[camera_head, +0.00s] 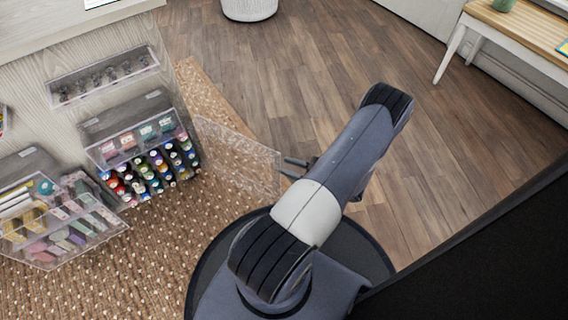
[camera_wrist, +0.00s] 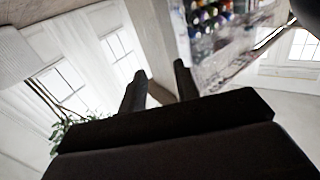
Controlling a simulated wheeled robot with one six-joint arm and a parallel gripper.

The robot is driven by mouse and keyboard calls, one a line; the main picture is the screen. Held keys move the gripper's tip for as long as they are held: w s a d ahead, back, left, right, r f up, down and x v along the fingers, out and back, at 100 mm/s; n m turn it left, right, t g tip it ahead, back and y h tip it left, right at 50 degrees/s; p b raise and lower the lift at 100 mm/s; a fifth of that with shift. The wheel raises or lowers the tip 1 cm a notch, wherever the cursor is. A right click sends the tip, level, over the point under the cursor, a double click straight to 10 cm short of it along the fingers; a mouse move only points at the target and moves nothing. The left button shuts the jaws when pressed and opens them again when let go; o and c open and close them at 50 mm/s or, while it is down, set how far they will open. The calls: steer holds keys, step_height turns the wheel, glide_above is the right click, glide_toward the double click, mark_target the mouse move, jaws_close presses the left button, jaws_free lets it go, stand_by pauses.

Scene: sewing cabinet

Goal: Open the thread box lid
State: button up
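The thread box (camera_head: 150,165) is a clear box on the side of the pale cabinet, holding rows of coloured spools. A clear panel, which looks like its lid (camera_head: 238,155), stands swung out from the box's right side over the rug. My gripper (camera_head: 290,168) is by the panel's far right edge, its two fingers apart. In the wrist view, my gripper (camera_wrist: 160,85) shows a gap between the fingers with nothing clearly held. The spools (camera_wrist: 210,15) and clear plastic (camera_wrist: 230,45) show beyond the right finger. Whether a finger touches the panel, I cannot tell.
Another clear box (camera_head: 60,220) with coloured packs juts out at the lower left. A narrow clear box (camera_head: 103,77) is mounted higher on the cabinet (camera_head: 50,65). A wooden-topped table (camera_head: 520,30) stands at the upper right.

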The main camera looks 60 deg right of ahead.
steer(key=s+d+p, duration=0.1)
steer(key=s, duration=0.7)
steer(key=shift+s+d+p, duration=0.2)
steer(key=shift+d+p, duration=0.05)
steer(key=shift+p, duration=0.1)
steer(key=w+a+b, duration=0.2)
steer(key=w, duration=0.8)
steer(key=shift+w+b, duration=0.25)
steer(key=shift+b, duration=0.15)
steer(key=shift+r, duration=0.1)
